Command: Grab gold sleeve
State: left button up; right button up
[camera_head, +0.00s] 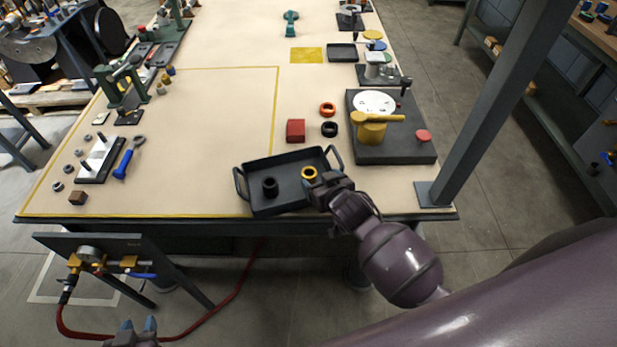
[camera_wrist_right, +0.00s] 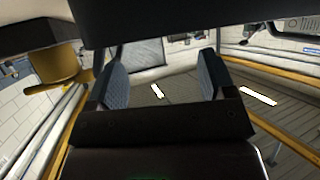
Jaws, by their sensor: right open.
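The gold sleeve (camera_head: 309,172) is a short yellow ring in the right half of the dark tray (camera_head: 284,161). My right gripper (camera_head: 317,181) is open at the tray's right side, just beside the sleeve in the head view; I cannot tell whether they touch. In the right wrist view its two blue-padded fingers (camera_wrist_right: 162,85) stand apart with nothing visible between them, and I cannot make out the sleeve there. My left gripper (camera_head: 138,327) is at the bottom left, below the table edge, with its fingertips apart and empty.
A black sleeve (camera_head: 270,187) sits in the tray's left half. A red block (camera_head: 295,130), an orange ring (camera_head: 327,109) and a black ring (camera_head: 330,129) lie behind the tray. A dark plate (camera_head: 400,148) with a gold handled part (camera_head: 371,130) stands to the right.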

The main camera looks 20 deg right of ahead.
aim_at(307, 171)
jog(key=shift+a+x, duration=0.15)
jog(key=shift+x, duration=1.3)
jog(key=shift+a+x, duration=0.1)
jog(key=shift+x, duration=1.35)
jog(key=shift+s+f, duration=0.1)
jog(key=shift+f, duration=0.05)
jog(key=c, duration=1.1)
